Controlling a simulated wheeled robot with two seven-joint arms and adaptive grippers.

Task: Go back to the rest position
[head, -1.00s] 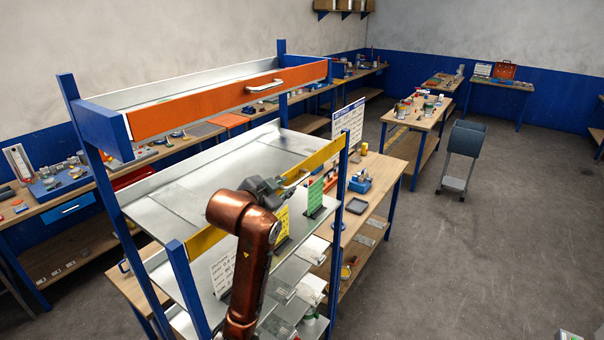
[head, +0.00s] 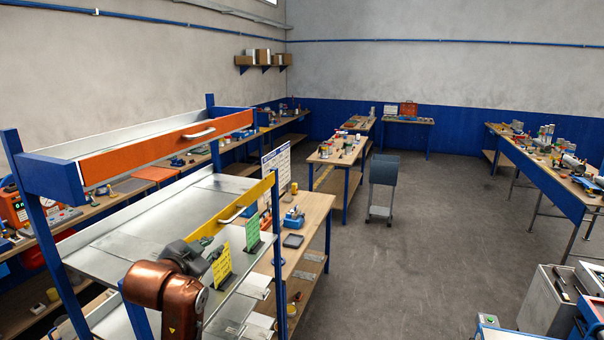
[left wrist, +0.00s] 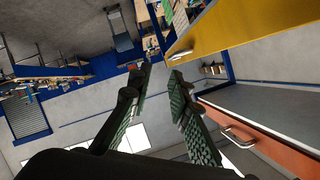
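My left arm, copper coloured, comes up at the lower left of the head view beside the shelf unit. My left gripper (head: 194,258) is dark grey and partly hidden behind the arm there. It is just in front of the shelf's yellow-fronted drawer (head: 212,232), left of and below its handle. In the left wrist view the two green-padded fingers of the gripper (left wrist: 160,76) stand apart with nothing between them. The yellow drawer front (left wrist: 235,30) with its handle is close beyond the fingers. My right gripper is not in view.
The shelf unit has blue posts and an orange-fronted upper drawer (head: 170,146). Yellow (head: 221,267) and green (head: 252,232) cards stand at its side. A workbench (head: 315,212) is just behind. A grey cart (head: 383,188) stands on open floor. Grey cabinets (head: 548,300) are at lower right.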

